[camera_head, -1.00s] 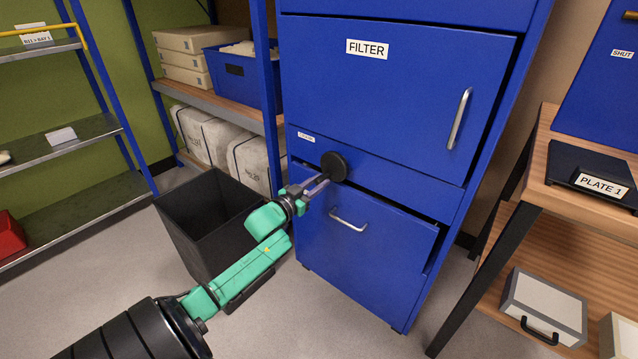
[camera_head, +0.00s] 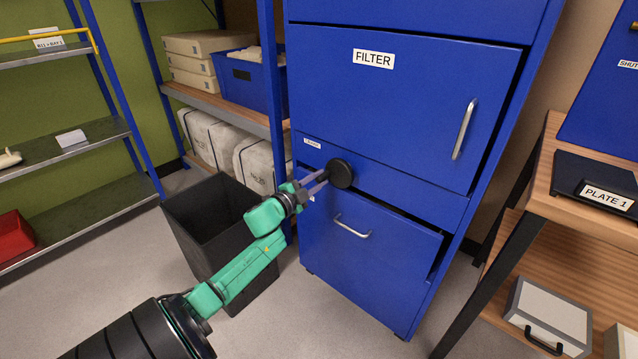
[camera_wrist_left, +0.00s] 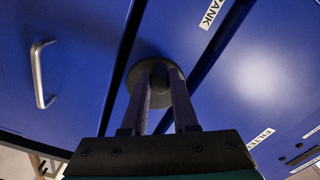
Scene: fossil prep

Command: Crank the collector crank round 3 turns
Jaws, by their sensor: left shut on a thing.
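The collector crank (camera_head: 341,173) is a round black disc on the front of the blue cabinet, below the FILTER door. It also shows in the left wrist view (camera_wrist_left: 133,78), partly hidden by my fingers. My left gripper (camera_head: 322,178) reaches it from the left, with its two fingers at the disc's left side. In the left wrist view the fingers (camera_wrist_left: 160,80) are shut on the crank's small dark knob, which they largely hide. A white label (camera_wrist_left: 212,13) partly reading "RANK" is near it. My right gripper is out of view.
A lower drawer (camera_head: 390,250) with a metal handle (camera_head: 352,227) sits under the crank, its top edge slightly out. A black open bin (camera_head: 190,235) stands on the floor beneath my left arm. A wooden bench (camera_head: 560,190) stands at right.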

